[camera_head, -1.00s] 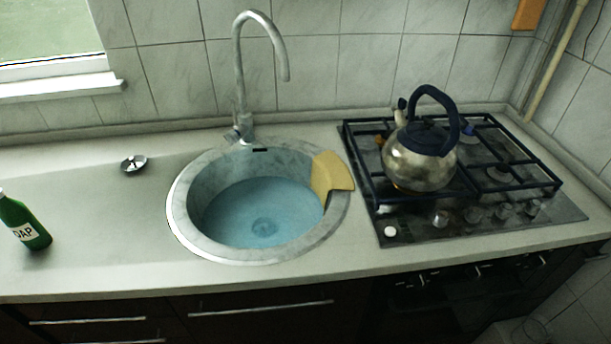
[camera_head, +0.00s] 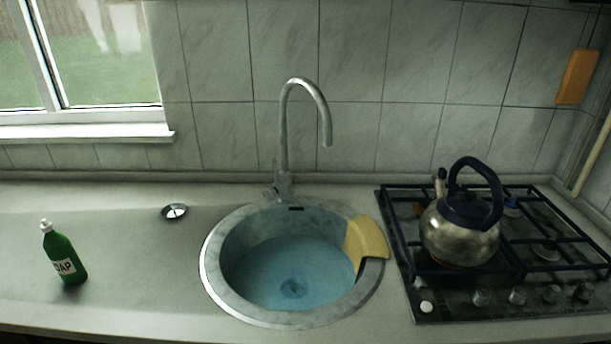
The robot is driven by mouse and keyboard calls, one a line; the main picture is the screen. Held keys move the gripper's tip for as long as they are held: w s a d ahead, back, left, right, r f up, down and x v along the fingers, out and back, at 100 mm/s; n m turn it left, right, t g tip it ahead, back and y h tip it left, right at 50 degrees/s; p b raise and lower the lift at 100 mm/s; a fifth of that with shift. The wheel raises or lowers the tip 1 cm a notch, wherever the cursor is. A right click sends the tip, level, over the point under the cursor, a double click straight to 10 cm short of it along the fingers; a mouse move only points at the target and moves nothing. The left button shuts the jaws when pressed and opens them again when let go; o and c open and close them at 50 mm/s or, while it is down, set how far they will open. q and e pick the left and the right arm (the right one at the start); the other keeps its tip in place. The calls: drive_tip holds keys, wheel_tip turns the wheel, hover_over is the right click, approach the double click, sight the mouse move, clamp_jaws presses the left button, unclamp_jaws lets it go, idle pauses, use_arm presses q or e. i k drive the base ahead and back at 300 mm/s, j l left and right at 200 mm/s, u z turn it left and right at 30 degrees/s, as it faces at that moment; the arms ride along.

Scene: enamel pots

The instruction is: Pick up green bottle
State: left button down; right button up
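The green bottle (camera_head: 66,256) stands upright on the countertop at the left of the head view. It has a white pump or cap on top and a white label whose visible letters read "OAP". It is left of the sink, with clear counter around it. Neither of my grippers shows in the view.
A round sink (camera_head: 212,286) with water in it sits mid-counter, a yellow cloth or sponge (camera_head: 367,239) on its right rim. A tall curved faucet (camera_head: 285,140) rises behind it. A drain strainer (camera_head: 174,211) lies left. A kettle (camera_head: 458,236) stands on the gas stove (camera_head: 400,285).

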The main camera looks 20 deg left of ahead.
sight(59, 247)
drive_tip(key=u, duration=1.95)
